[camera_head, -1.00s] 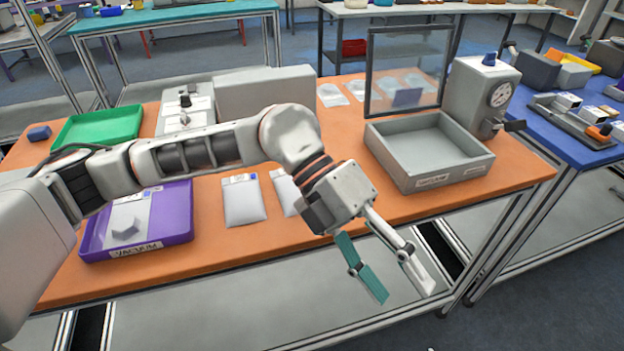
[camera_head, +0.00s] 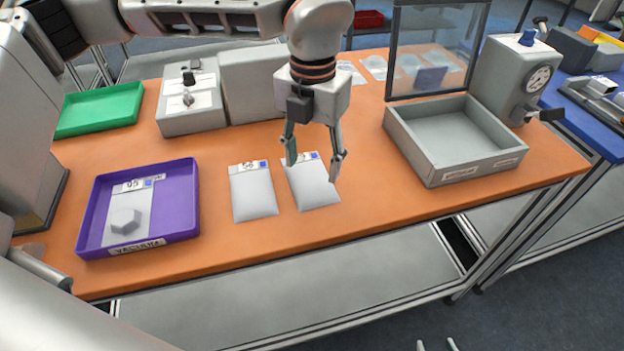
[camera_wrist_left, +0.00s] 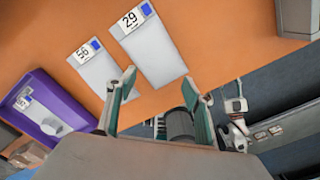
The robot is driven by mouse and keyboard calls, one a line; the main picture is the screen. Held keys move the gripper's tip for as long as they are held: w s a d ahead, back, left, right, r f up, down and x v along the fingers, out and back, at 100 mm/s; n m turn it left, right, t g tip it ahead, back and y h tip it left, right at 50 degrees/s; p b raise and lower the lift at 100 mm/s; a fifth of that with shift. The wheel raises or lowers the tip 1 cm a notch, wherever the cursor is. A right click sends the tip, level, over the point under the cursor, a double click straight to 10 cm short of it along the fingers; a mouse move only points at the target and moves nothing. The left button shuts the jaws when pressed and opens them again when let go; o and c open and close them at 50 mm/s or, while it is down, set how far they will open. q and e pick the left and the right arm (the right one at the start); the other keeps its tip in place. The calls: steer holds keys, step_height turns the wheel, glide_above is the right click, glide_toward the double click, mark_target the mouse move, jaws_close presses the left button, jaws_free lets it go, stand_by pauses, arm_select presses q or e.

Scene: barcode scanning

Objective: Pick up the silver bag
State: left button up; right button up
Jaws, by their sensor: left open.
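Two flat silver bags lie side by side on the orange table. The right bag (camera_head: 314,186) has a label with a blue square, reading 29 in the left wrist view (camera_wrist_left: 152,52). The left bag (camera_head: 254,194) reads 56 in the wrist view (camera_wrist_left: 99,73). My left gripper (camera_head: 314,168) is open and empty, pointing down over the right bag, its fingers in front of the bag's upper part. Contact cannot be told. A third silver bag (camera_head: 112,228) lies in the purple tray. Two tips of my right gripper (camera_head: 436,345) show apart at the bottom edge.
The purple tray (camera_head: 190,215) stands left of the bags and also shows in the wrist view (camera_wrist_left: 72,92). A grey bin (camera_head: 410,155) stands to the right. A green tray (camera_head: 98,110) and grey boxes (camera_head: 262,85) are behind. Table in front of the bags is clear.

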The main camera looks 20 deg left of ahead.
mark_target(312, 183)
arm_select(q)
step_height(312, 183, down, 5)
steer(key=shift+f, duration=0.1)
steer(key=c, duration=1.2)
steer(key=shift+c, duration=0.2)
step_height(312, 183, up, 20)
steer(key=p, duration=0.1)
